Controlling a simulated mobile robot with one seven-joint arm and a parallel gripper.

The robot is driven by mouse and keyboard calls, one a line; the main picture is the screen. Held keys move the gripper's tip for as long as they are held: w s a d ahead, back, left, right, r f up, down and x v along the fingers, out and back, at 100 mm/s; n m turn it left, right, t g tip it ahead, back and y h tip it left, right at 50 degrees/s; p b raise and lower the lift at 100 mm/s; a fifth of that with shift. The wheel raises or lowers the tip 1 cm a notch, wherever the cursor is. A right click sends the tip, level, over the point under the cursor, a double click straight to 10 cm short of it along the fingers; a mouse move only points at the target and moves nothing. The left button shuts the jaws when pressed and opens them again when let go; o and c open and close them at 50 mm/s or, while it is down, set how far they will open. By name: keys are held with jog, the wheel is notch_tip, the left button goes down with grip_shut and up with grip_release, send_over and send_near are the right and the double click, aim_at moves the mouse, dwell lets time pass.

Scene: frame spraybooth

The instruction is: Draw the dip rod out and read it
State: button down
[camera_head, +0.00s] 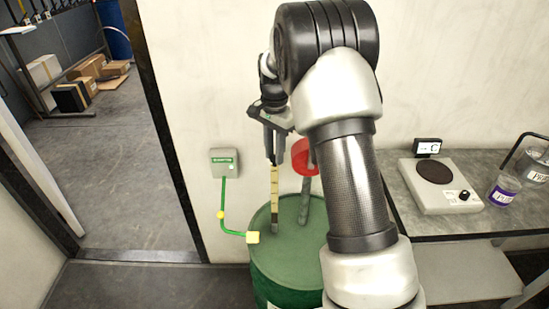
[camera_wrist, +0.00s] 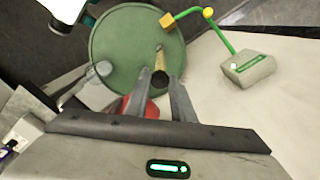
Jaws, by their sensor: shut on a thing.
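The dip rod (camera_head: 275,192) is a slim pale yellow stick with dark bands and a grey lower end. It stands near upright over the lid of the green drum (camera_head: 285,262). My gripper (camera_head: 273,158) is shut on its top end. In the wrist view my gripper (camera_wrist: 160,84) has its two fingers either side of the rod's dark round top, and the rod (camera_wrist: 161,56) runs down toward the drum lid (camera_wrist: 125,40). The grey end meets the lid in the picture; I cannot tell whether it is inside an opening or just above it.
A red round part (camera_head: 301,153) on a grey pipe (camera_head: 304,205) stands close right of the rod. A green line (camera_head: 223,205) links a wall box (camera_head: 224,162) to a yellow clamp (camera_head: 252,238) at the drum rim. A counter (camera_head: 450,228) with a hotplate-like device (camera_head: 440,185) is at right.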

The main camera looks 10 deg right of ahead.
jog(key=shift+r, duration=0.75)
jog(key=c, duration=1.5)
grip_release()
jog(key=shift+r+p, duration=1.05)
jog(key=shift+r, duration=7.7)
